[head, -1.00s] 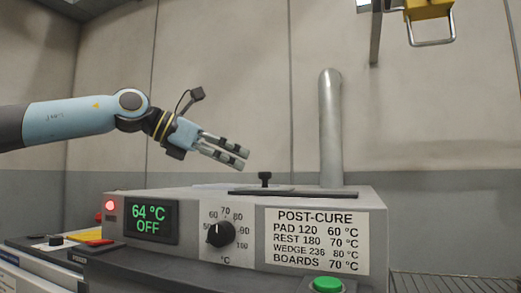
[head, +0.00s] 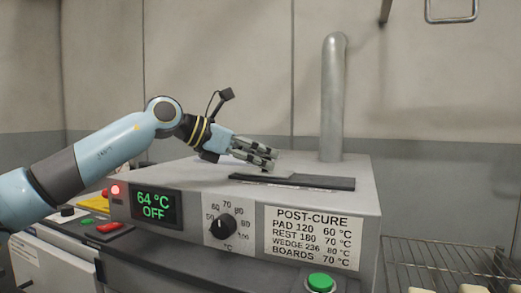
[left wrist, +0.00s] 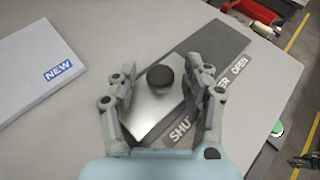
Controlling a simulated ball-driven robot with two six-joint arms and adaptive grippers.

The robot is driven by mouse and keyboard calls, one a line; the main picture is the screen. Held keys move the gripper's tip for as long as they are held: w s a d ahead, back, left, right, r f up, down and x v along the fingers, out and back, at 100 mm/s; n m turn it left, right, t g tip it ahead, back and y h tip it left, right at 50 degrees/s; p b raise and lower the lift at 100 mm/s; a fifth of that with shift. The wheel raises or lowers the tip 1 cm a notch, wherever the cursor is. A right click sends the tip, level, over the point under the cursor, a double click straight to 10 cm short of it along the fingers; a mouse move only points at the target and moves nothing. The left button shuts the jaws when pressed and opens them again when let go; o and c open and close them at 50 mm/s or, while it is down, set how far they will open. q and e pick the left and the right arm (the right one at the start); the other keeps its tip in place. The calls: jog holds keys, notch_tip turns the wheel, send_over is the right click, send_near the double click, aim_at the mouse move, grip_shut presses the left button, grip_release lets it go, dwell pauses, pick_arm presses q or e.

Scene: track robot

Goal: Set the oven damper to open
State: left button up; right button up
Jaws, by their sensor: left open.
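The oven damper is a bare metal slide plate (left wrist: 150,108) with a round black knob (left wrist: 160,77), lying across a dark strip (left wrist: 215,50) on the oven top. The strip (head: 315,183) also shows in the head view. It is lettered SHUT at one end and OPEN at the other; the plate lies towards the SHUT end. My left gripper (head: 272,161) is low over the oven top and open, its fingers on either side of the knob in the left wrist view, with no clear contact. The gripper hides the knob in the head view.
The oven front has a display (head: 155,208) reading 64 °C OFF, a dial (head: 223,227) and a post-cure label (head: 312,237). A vertical pipe (head: 333,100) rises behind. A green button (head: 320,282) is in front. A panel marked NEW (left wrist: 40,65) lies beside the damper.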

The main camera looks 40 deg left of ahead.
pick_arm(q)
jog(key=shift+c, duration=0.2)
grip_shut()
dwell(0.4)
